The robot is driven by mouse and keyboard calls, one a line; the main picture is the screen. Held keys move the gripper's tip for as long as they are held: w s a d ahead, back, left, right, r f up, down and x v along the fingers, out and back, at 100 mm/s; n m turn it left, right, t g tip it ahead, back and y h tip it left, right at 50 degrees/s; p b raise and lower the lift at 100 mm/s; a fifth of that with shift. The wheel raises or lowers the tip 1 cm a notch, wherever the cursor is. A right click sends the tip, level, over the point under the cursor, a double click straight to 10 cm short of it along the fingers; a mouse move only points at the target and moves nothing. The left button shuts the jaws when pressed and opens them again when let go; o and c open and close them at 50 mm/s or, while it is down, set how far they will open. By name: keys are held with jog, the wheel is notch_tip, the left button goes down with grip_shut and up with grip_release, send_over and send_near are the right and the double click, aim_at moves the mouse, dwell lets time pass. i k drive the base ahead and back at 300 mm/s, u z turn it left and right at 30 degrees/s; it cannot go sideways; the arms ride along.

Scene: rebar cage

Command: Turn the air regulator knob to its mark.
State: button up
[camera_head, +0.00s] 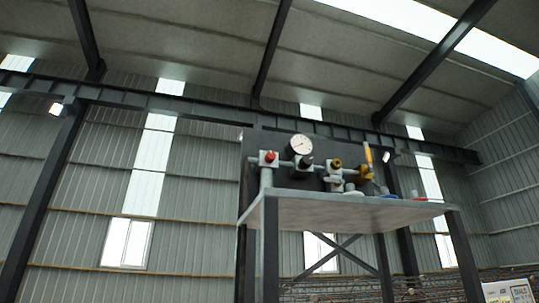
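A row of pipe fittings stands in front of a dark panel (257,141) on a raised table. A round white gauge (301,145) sits above the pipe, with a dark knob (305,163) just below it, which looks like the air regulator knob. A red knob (269,157) is to its left and a yellow knob (336,164) to its right. The mark is too small to make out. My gripper is not in view.
The grey tabletop (350,208) is seen from below its level, on dark legs (270,250). A yellow upright piece (368,157) and small blue and red items lie at the right. Rebar (420,287) and a sign (508,292) are behind, low right.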

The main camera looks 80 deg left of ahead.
aim_at(307, 161)
jog(key=k, duration=0.3)
jog(key=u, duration=0.7)
